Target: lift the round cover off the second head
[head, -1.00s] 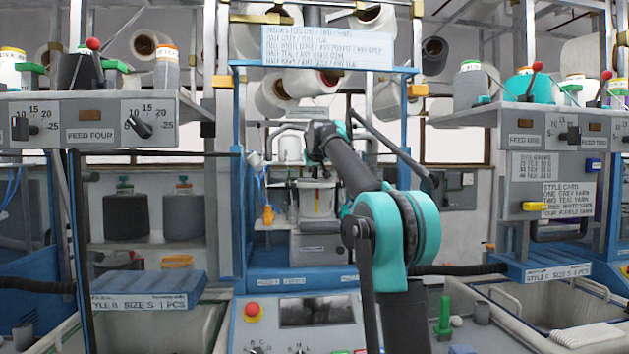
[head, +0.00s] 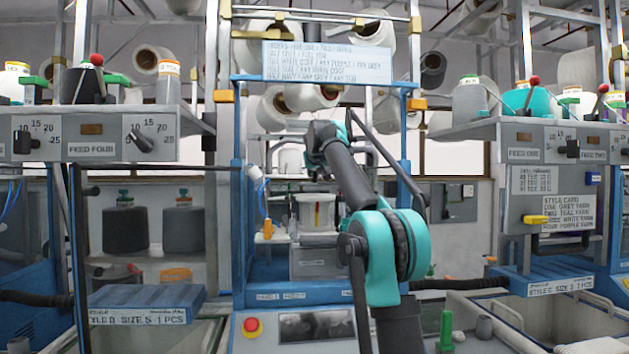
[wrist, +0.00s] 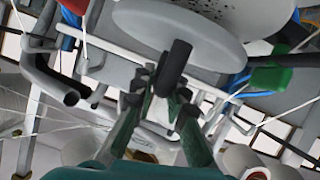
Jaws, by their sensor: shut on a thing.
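In the wrist view my gripper (wrist: 168,95) has its two dark green fingers closed around the dark knob of the round grey cover (wrist: 190,48). The cover is a flat, pale disc tilted across the top of that view. In the head view a white drum with red and yellow marks (head: 318,213) stands in the blue machine frame, below the end of my arm. I cannot tell from these frames how large the gap is between cover and drum.
Blue frame posts (head: 404,150) stand on both sides of my arm. A sign (head: 328,60) hangs above it. Feed shelves (head: 90,134) flank the frame. A control panel with a red button (head: 252,326) is in front.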

